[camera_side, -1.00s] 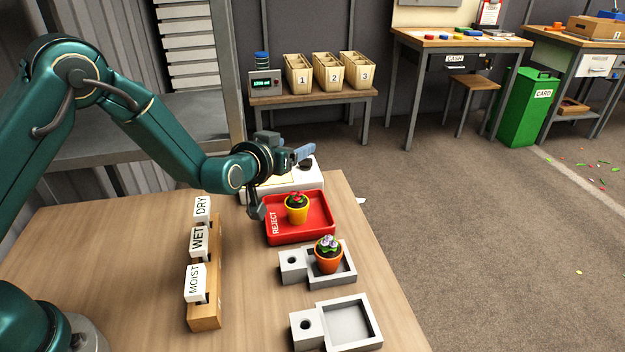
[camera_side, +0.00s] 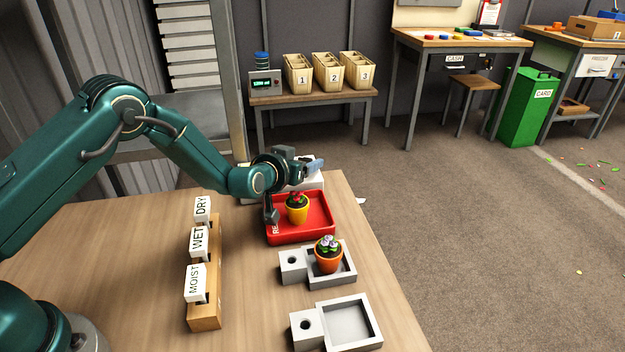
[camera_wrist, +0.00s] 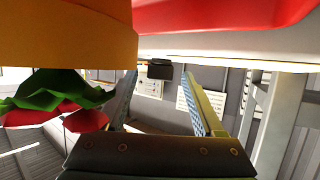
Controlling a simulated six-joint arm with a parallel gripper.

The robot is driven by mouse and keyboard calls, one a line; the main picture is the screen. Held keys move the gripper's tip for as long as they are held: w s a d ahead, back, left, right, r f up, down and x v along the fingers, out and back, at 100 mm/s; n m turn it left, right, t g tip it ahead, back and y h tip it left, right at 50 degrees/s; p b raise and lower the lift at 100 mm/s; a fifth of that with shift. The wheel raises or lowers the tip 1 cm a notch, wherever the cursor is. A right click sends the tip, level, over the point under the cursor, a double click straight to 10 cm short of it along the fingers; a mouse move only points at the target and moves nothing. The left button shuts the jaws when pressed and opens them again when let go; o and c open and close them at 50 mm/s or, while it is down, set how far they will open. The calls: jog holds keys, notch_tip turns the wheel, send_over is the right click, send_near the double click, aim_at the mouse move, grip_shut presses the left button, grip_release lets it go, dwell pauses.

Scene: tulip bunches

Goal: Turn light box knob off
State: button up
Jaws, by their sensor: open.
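The white light box (camera_side: 313,182) stands at the far end of the table, behind the red tray, mostly hidden by my gripper (camera_side: 314,165). Its dark knob is hidden in the side view. In the wrist view, which looks upside down, a small black block (camera_wrist: 159,71) on the white edge of the light box (camera_wrist: 215,48) appears to be the knob. It shows between the two fingers of my gripper (camera_wrist: 166,95). The fingers are apart, with nothing held. I cannot tell whether they touch the knob.
The red REJECT tray (camera_side: 325,228) holds a yellow pot (camera_side: 298,214) with a red tulip, close beside my gripper; the pot also fills the wrist view's upper left (camera_wrist: 65,35). An orange pot (camera_side: 328,262) sits in a grey holder. Label blocks (camera_side: 199,242) stand left.

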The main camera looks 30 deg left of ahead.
jog(key=shift+c, duration=0.3)
grip_shut()
jog(key=shift+d, duration=0.15)
jog(key=shift+n+y, duration=0.4)
jog(key=shift+y, duration=0.1)
jog(key=shift+n+y, duration=0.3)
jog(key=shift+o, duration=0.3)
grip_release()
